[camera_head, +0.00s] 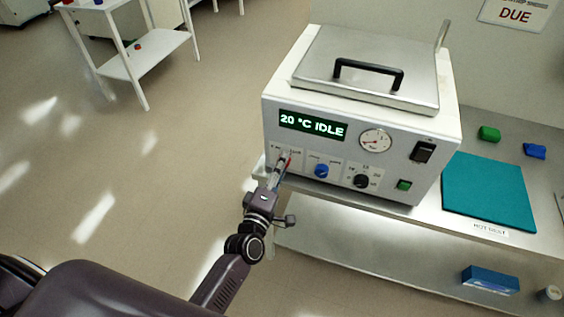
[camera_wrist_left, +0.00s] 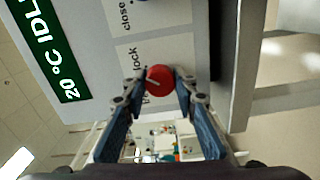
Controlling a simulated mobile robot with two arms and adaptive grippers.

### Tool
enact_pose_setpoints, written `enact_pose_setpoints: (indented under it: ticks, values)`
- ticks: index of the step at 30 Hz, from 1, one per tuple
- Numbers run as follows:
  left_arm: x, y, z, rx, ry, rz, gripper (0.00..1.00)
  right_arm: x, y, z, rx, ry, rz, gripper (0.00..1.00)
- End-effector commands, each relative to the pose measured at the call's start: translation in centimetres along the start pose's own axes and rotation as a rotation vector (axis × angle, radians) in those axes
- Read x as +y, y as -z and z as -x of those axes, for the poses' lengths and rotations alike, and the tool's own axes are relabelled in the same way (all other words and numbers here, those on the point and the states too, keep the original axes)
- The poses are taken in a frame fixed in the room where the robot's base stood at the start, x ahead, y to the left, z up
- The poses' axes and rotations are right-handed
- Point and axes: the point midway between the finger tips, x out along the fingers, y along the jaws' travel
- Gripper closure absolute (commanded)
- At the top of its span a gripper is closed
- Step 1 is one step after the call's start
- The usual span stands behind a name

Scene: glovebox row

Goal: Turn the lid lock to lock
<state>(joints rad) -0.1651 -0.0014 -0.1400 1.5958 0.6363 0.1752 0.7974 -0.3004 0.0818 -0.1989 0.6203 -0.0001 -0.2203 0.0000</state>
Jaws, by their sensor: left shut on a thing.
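The lid lock is a red round knob (camera_wrist_left: 160,79) with a pale pointer line, on the front panel of the white machine (camera_head: 409,178). A label reading "lock" shows beside it in the left wrist view. My left gripper (camera_head: 284,162) reaches the panel's left end in the head view. In the left wrist view its two fingers (camera_wrist_left: 158,90) are shut on the red knob, one on each side. In the head view the gripper mostly hides the knob. The machine's steel lid (camera_head: 395,90) with a black handle is down. My right gripper is not in view.
The display (camera_head: 313,124) reads "20 °C IDLE". A blue knob (camera_head: 321,170), a black knob (camera_head: 361,181), a gauge and switches sit right of the gripper. A teal mat (camera_head: 488,190) lies on the bench at right. Open floor lies at left.

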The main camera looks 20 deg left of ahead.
Motion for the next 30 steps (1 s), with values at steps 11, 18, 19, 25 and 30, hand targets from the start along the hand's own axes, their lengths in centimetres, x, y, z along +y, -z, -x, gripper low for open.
enact_pose_setpoints:
  ticks: [11, 18, 19, 25, 30]
  values:
    - [-0.08, -0.07, 0.02, -0.002, 0.002, -0.142, 0.98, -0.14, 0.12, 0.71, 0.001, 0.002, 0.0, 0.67]
    - [-0.12, -0.07, 0.02, -0.002, 0.002, -0.16, 0.98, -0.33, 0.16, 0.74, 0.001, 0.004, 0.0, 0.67]
    - [-0.13, -0.07, 0.02, -0.002, 0.002, -0.161, 0.98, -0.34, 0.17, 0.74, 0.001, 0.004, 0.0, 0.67]
    - [-0.14, -0.07, 0.03, -0.002, 0.002, -0.16, 0.98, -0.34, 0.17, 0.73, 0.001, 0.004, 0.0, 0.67]
    - [-0.14, -0.06, 0.03, -0.002, 0.002, -0.159, 0.6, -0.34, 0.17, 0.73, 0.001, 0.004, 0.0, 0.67]
